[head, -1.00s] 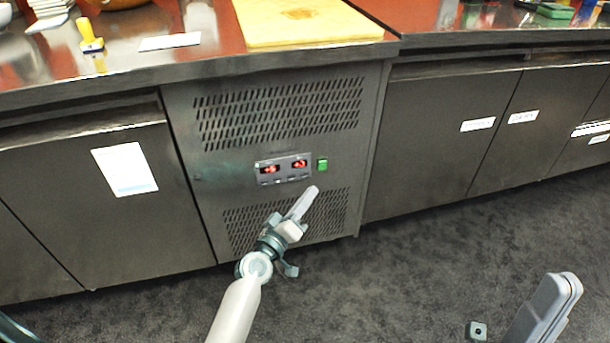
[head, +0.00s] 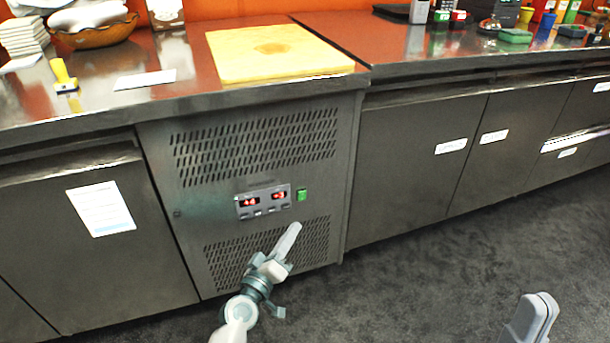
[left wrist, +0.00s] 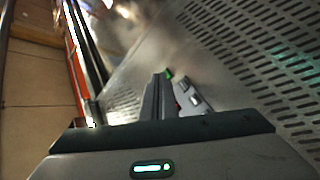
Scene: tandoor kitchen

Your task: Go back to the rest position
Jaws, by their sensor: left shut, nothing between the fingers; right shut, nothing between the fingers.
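My left gripper (head: 293,230) is shut and empty. In the head view it appears in front of the lower vent of the steel counter unit, below the display panel. In the left wrist view its closed fingers (left wrist: 158,97) point towards the perforated steel front. My right gripper (head: 541,300) shows only in part at the bottom right of the head view, over the dark floor. It is shut and holds nothing; the rest of that arm is out of the picture.
The steel counter (head: 190,92) carries a yellow cutting board (head: 270,65), a yellow-handled tool (head: 62,75) and a brown bowl (head: 95,35). Cabinet doors (head: 410,165) run to the right. Dark floor (head: 410,290) lies clear between my grippers.

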